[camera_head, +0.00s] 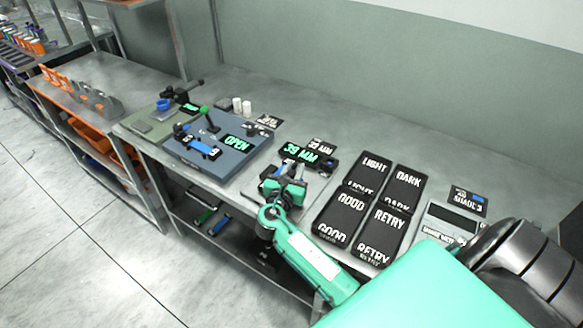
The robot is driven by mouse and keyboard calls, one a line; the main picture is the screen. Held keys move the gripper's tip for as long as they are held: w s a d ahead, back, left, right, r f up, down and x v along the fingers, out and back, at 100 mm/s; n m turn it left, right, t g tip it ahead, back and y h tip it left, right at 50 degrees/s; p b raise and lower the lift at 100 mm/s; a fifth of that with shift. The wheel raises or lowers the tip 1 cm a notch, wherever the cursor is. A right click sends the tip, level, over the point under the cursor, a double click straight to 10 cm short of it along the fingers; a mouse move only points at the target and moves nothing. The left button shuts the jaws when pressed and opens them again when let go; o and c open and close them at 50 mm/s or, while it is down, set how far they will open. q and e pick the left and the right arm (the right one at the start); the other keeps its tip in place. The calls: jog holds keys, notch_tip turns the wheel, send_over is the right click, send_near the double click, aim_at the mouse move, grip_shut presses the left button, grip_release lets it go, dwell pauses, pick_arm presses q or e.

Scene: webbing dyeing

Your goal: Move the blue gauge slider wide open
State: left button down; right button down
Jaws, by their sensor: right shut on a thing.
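The gauge (322,163) is a dark device on the grey bench, with a lit display (300,152) reading 39 MM and a matching 39 MM label behind it. My right gripper (284,186) is at the front of the gauge, shut on a part of it that looks like the blue gauge slider. The jaws and wrist hide most of the slider, so its exact position along the gauge is hard to tell. My left gripper is not in view.
Left of the gauge stands a blue-grey device (232,168) with an OPEN display. Right of it lie black LIGHT, DARK, GOOD and RETRY plates (371,170). A SHADE 3 unit (446,222) is farther right. The bench's back strip is clear.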

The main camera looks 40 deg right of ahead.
jog(key=s, duration=0.1)
jog(key=s+d+p, duration=0.1)
jog(key=s, duration=0.1)
jog(key=shift+s+d, duration=0.1)
jog(key=shift+d, duration=0.05)
jog(key=shift+f, duration=0.15)
jog(key=c, duration=1.3)
grip_release()
jog(key=shift+o, duration=0.6)
jog(key=shift+s+d, duration=0.1)
jog(key=shift+s, duration=0.05)
jog(key=shift+a, duration=0.35)
jog(key=b+v, duration=0.2)
jog(key=v, duration=1.1)
jog(key=shift+s, duration=0.2)
